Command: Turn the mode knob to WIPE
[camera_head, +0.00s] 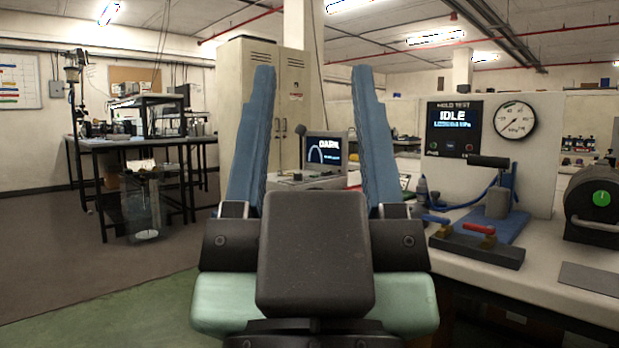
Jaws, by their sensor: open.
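My gripper (313,72) fills the middle of the view, seen from behind. Its two blue fingers stand wide apart and point away, with nothing visible between them nearby. No knob with a readable WIPE label shows, so I cannot tell which part is the mode knob. A grey instrument (309,180) with a dark lit screen shows beyond the fingers; its lower front is partly hidden by my gripper. At the right, a black rounded device (591,215) carries a green round face, too small to read.
A bench (560,250) runs along the right, holding a blue-based clamp fixture (495,220) and a black block with red and blue handles (477,250). Behind stands a panel with an IDLE display (454,128) and a gauge (515,120). Open floor (100,260) lies left.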

